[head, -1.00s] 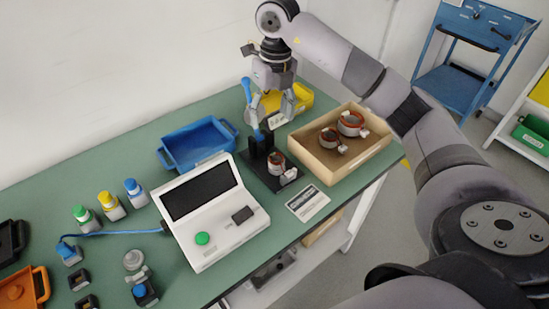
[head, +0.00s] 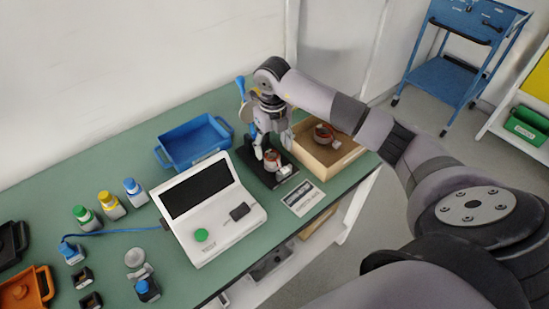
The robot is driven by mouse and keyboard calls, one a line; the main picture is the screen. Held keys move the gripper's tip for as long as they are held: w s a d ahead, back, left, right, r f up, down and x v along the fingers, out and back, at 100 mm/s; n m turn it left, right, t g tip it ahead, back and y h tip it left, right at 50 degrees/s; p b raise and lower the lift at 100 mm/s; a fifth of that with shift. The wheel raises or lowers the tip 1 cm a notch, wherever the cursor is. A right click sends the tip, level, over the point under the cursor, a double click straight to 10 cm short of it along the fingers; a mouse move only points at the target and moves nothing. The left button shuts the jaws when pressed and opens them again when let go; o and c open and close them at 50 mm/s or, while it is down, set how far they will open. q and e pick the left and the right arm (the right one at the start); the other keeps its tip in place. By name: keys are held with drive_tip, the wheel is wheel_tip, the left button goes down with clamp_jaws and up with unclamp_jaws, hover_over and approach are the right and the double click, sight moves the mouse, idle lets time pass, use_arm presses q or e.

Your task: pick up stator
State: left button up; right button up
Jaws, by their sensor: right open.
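A stator (head: 271,160) with a copper-coloured winding sits on the black test fixture (head: 252,163) beside the white tester. My right gripper (head: 272,146) is open and points down just above this stator, with a finger on either side of it. I cannot tell whether the fingers touch it. Another stator (head: 323,133) lies in the wooden box (head: 335,162) to the right. My right arm hides part of that box. My left gripper is not in view.
The fixture's blue lever (head: 240,86) stands close to the gripper's left. The white tester (head: 205,225) is at the front left, a blue tray (head: 193,143) behind it. A printed card (head: 303,198) lies by the table's front edge. Small coloured-cap bottles (head: 107,202) stand farther left.

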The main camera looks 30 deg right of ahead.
sight(272, 155)
wheel_tip(272, 155, down, 4)
drive_tip(key=shift+a+f+p, duration=0.1)
drive_tip(key=shift+p, duration=0.4)
drive_tip(key=shift+c, duration=0.4)
drive_tip(key=c, duration=1.2)
drive_tip(key=shift+c, duration=0.4)
drive_tip(key=shift+r, duration=0.2)
